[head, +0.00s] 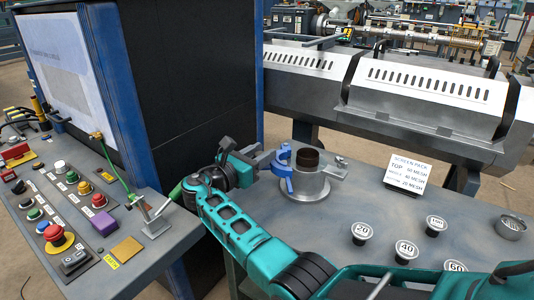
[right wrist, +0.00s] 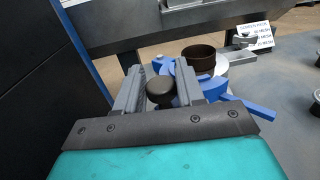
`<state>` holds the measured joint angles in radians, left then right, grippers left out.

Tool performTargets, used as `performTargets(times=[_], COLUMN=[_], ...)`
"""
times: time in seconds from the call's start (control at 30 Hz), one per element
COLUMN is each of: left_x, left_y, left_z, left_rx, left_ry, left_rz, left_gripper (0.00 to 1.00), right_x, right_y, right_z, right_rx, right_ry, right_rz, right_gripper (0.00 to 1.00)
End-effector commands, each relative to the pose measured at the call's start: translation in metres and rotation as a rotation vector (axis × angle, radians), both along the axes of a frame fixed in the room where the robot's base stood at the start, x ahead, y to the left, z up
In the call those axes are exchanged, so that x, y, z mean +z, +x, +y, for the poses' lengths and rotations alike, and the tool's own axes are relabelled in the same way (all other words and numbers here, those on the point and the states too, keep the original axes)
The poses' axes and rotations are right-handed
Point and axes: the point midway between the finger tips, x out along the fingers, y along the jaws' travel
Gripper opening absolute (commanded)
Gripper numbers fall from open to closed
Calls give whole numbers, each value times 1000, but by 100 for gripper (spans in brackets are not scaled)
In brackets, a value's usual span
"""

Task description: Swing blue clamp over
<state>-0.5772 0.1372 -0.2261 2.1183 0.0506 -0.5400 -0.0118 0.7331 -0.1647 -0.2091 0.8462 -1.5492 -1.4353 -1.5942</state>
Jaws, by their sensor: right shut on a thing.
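The blue clamp (head: 285,172) stands against the left side of a grey round housing (head: 308,186) on the bench; it also shows in the right wrist view (right wrist: 245,105). A dark brown cylinder (head: 307,157) rises from the housing's top, and shows behind my fingers in the right wrist view (right wrist: 198,57). My right gripper (head: 268,160) reaches in from the left side of the clamp. In the right wrist view its fingers (right wrist: 160,84) flank a black knob (right wrist: 160,92), with blue clamp parts just beyond. The fingers partly hide the clamp. My left gripper is out of view.
Several labelled mesh cups (head: 406,250) stand on the bench right of the housing, with a screen pack sign (head: 410,170) behind them. A control panel with buttons (head: 75,205) and a tall dark cabinet (head: 190,80) are at left. Slotted metal covers (head: 420,95) run behind.

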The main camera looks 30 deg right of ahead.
Motion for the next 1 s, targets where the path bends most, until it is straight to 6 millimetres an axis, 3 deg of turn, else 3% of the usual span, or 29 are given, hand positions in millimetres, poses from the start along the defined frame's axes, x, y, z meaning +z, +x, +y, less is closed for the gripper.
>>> performTargets(times=[0.57, 0.6, 0.77, 1.0], left_x=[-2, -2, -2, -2], left_y=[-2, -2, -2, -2], left_z=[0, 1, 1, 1], left_rx=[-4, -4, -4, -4], left_ry=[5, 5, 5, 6], left_rz=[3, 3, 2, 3], left_gripper=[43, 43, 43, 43], right_x=[-1, -1, -1, 0], right_y=[-2, -2, -2, -2], right_z=[6, 6, 6, 7], right_rx=[-13, -13, -14, -14], right_ry=[2, 3, 2, 2], right_rz=[2, 1, 1, 1], right_gripper=[0, 42, 56, 56])
